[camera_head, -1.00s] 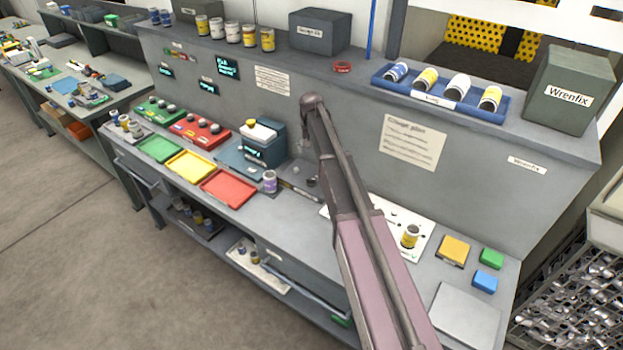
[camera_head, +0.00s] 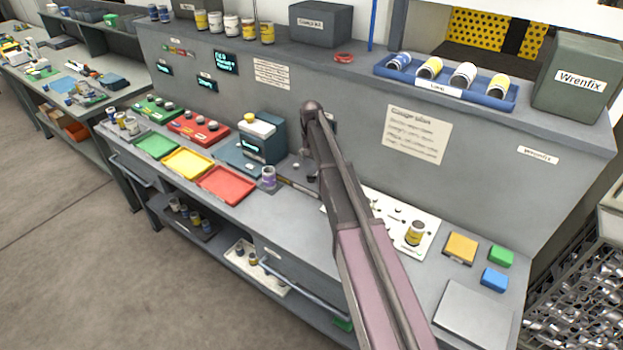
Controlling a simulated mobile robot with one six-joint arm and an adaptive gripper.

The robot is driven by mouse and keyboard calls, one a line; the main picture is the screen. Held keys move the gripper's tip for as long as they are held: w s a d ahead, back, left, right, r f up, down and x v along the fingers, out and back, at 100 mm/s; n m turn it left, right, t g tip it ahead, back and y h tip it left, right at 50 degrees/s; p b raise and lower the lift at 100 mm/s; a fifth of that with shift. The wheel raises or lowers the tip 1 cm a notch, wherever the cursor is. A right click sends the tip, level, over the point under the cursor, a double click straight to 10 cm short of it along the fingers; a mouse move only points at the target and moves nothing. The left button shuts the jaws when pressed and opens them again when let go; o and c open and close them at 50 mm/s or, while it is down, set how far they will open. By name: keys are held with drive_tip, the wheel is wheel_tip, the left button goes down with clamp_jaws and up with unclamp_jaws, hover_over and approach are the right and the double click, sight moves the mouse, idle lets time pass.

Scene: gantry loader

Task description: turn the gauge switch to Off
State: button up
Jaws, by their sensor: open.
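A dark teal gauge unit (camera_head: 264,138) with a yellow-and-white top and a small lit display stands at the back of the bench, against the grey panel. A grey plate with small dark knobs (camera_head: 297,168) lies just right of it, partly behind my arm. I cannot tell which part is the gauge switch, nor read its setting. My arm rises from the bottom of the picture and bends near the gauge unit. My gripper does not show; the arm hides whatever lies behind it.
Right of my arm are a white board (camera_head: 398,206) with a yellow can (camera_head: 415,233), coloured blocks (camera_head: 460,248) and a bare grey plate (camera_head: 474,313).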

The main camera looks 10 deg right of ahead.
sight(311, 175)
drive_tip(key=shift+f+b, duration=3.3)
drive_tip(key=shift+f, duration=0.35)
drive_tip(key=c, duration=1.2)
